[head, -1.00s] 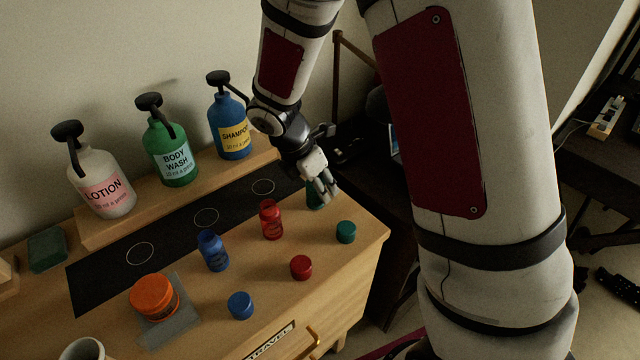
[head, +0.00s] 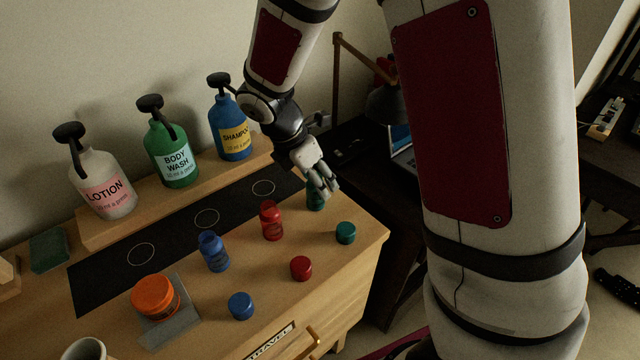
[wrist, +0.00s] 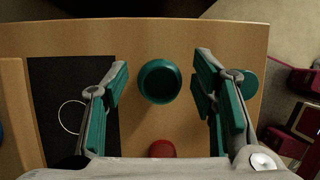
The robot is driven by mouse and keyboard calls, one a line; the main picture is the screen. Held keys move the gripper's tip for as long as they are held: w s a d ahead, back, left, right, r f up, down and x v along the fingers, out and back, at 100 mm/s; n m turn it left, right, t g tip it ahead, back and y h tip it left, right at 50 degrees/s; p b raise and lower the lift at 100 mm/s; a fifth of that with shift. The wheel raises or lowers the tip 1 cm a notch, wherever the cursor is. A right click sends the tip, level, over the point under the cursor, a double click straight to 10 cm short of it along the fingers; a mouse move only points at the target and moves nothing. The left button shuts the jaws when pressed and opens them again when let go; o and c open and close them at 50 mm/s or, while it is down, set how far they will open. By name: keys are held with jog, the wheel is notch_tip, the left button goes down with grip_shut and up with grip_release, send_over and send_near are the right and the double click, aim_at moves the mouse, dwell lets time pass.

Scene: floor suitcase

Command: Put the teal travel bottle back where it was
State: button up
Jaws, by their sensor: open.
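The teal travel bottle (head: 315,199) stands upright on the wooden dresser top, to the right of the red bottle, partly hidden by my gripper in the head view. In the wrist view the open-topped teal bottle (wrist: 160,81) is seen from above, between my two spread fingers with a gap on each side. My gripper (head: 326,186) is open at the bottle; it also shows in the wrist view (wrist: 160,90). The teal cap (head: 345,232) lies on the dresser near the right edge. It is partly behind the right finger in the wrist view (wrist: 248,84).
A red bottle (head: 271,221) and blue bottle (head: 213,251) stand nearby, with red (head: 301,268) and blue (head: 240,305) caps in front. A black mat (head: 104,279) with white circles lies behind. Lotion, body wash and shampoo (head: 231,130) pump bottles stand on a back ledge.

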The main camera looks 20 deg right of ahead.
jog(key=w+v, duration=0.1)
jog(key=v, duration=0.8)
jog(key=s+d+r+m+y, duration=0.2)
jog(key=s+d+r+m, duration=0.2)
jog(key=s+r+m, duration=0.55)
jog(key=s+m+t+y, duration=0.2)
jog(key=s+m, duration=1)
jog(key=s, duration=0.4)
jog(key=shift+a+r+t+p, duration=0.25)
jog(key=shift+a+t+p, duration=0.05)
notch_tip(320, 180, up, 3)
jog(key=shift+f+t+p, duration=0.25)
jog(key=shift+t+p, duration=0.05)
jog(key=shift+p, duration=0.65)
